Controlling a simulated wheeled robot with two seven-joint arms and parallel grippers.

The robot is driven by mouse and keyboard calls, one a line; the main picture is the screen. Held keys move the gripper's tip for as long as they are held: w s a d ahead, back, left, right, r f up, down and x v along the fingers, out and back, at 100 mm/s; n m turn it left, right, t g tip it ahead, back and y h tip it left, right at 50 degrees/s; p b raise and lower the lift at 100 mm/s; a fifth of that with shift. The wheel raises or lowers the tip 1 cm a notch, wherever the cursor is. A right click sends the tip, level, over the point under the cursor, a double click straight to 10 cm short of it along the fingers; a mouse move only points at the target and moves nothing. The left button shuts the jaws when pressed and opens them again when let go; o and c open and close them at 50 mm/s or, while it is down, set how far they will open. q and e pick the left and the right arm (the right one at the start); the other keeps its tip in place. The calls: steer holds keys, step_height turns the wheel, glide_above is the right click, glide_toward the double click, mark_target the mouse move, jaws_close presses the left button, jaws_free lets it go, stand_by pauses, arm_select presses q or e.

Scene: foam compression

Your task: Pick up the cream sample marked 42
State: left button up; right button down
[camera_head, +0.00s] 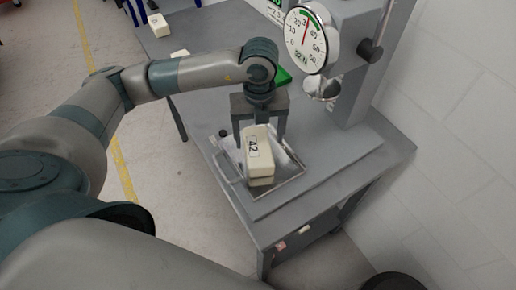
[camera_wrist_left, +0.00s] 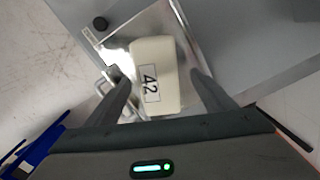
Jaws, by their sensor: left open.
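The cream sample marked 42 (camera_head: 259,158) lies on a shiny metal tray (camera_head: 292,184) on the grey bench, its label facing up. A seam or second cream layer shows below its near edge; I cannot tell which. My left gripper (camera_head: 261,140) is open above the sample, pointing down. In the left wrist view the sample (camera_wrist_left: 155,75) lies between the two fingers (camera_wrist_left: 160,82), with a gap visible on each side. Its far end reaches beyond the fingertips. My right gripper is not in view.
A force gauge with a round dial (camera_head: 306,40) stands on the grey press column behind the tray. Other cream blocks (camera_head: 159,25) lie at the back left. The bench (camera_head: 345,172) is clear right of the tray.

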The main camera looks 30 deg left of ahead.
mark_target(257, 143)
arm_select(q)
steer(key=shift+a+f+p, duration=0.15)
steer(key=shift+f+p, duration=0.15)
steer(key=shift+p, duration=0.05)
step_height(257, 143, down, 3)
steer(key=shift+s+r+p, duration=0.1)
steer(key=shift+p, duration=0.7)
steer(key=shift+f, duration=0.5)
steer(key=c, duration=1.2)
steer(key=shift+r, duration=0.1)
